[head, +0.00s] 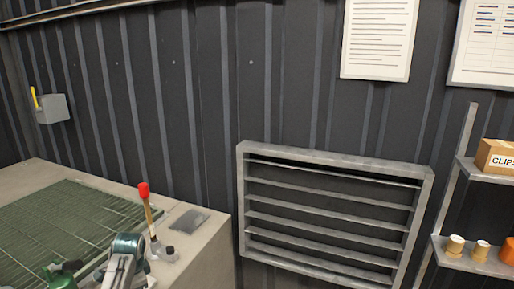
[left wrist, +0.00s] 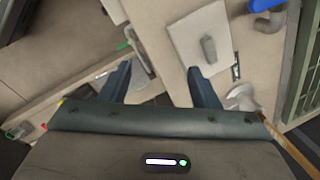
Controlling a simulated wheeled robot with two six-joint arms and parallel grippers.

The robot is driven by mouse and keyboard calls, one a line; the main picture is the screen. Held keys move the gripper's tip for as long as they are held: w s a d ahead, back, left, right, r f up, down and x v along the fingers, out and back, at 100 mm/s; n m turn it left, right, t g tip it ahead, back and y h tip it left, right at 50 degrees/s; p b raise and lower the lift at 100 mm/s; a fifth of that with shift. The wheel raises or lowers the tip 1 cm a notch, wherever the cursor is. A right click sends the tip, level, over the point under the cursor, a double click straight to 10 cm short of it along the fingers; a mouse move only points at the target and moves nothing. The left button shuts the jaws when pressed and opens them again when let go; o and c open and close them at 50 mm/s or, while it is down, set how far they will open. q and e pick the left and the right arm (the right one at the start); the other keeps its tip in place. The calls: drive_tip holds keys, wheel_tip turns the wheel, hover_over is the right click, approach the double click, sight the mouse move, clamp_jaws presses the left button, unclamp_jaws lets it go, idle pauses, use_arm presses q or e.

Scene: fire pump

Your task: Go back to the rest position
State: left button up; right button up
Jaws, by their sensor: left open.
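My left gripper (left wrist: 161,82) shows in the left wrist view, its two dark blue fingers spread apart with nothing between the tips. Beyond the fingers lie pale beige surfaces and a light square plate (left wrist: 190,35) with a grey handle-like piece on it. Neither gripper can be made out in the head view. My right gripper is in no view.
A bench (head: 205,230) with a green grid mat (head: 70,225), a red-knobbed lever (head: 144,192) and a grey plate (head: 189,220) stands left. A louvred vent (head: 335,210) is mid-wall. A shelf (head: 490,172) with a CLIPS box (head: 497,157) stands right.

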use_arm(q)
drive_tip(key=s+d+f+n, duration=0.2)
drive_tip(key=s+f, duration=0.1)
drive_tip(key=s, duration=0.4)
drive_tip(key=s+d+f+n+t, duration=0.1)
drive_tip(key=s+d+f, duration=0.15)
drive_tip(key=s, duration=0.45)
drive_tip(key=s+d+f+n, duration=0.1)
drive_tip(key=s+f+n, duration=0.15)
drive_tip(key=s, duration=0.55)
drive_tip(key=s+d+r+n+t+h, duration=0.1)
drive_tip(key=s+d+r+n, duration=0.15)
drive_tip(key=s, duration=0.65)
drive_tip(key=s+d+r+n, duration=0.1)
drive_tip(key=s+d+r, duration=0.15)
drive_tip(key=s, duration=0.75)
drive_tip(key=a+f+g+b, duration=0.1)
drive_tip(key=a+f+b, duration=0.15)
drive_tip(key=f, duration=2.95)
drive_tip(key=s+a+f+g+b, duration=0.1)
drive_tip(key=s+a+f, duration=0.1)
drive_tip(key=s+f, duration=1.6)
wheel_tip(320, 180, down, 3)
drive_tip(key=shift+s+f+n, duration=0.1)
drive_tip(key=shift+s+n, duration=0.2)
drive_tip(key=shift+n, duration=0.1)
